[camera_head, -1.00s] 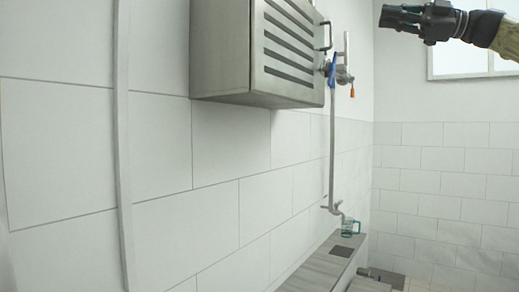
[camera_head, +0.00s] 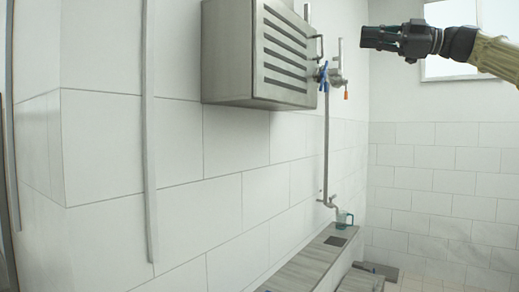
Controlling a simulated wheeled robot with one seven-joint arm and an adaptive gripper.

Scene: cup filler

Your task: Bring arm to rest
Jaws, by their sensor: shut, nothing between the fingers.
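My gripper (camera_head: 370,37) is at the upper right of the head view, with its dark fingers pointing left. It is shut and empty, held high in the air in front of the far wall. My forearm runs off the right edge. A greenish clear cup (camera_head: 344,219) stands upright at the far end of the low grey ledge (camera_head: 300,268), beside the lower end of a metal pipe (camera_head: 326,150). The gripper is far above the cup and apart from it.
A metal cabinet (camera_head: 262,55) with dark slots hangs on the left wall. A tap with a blue handle (camera_head: 322,76) and an orange-tipped lever (camera_head: 346,94) sits right of it. A window (camera_head: 450,68) is behind my arm. Floor shows at the lower right.

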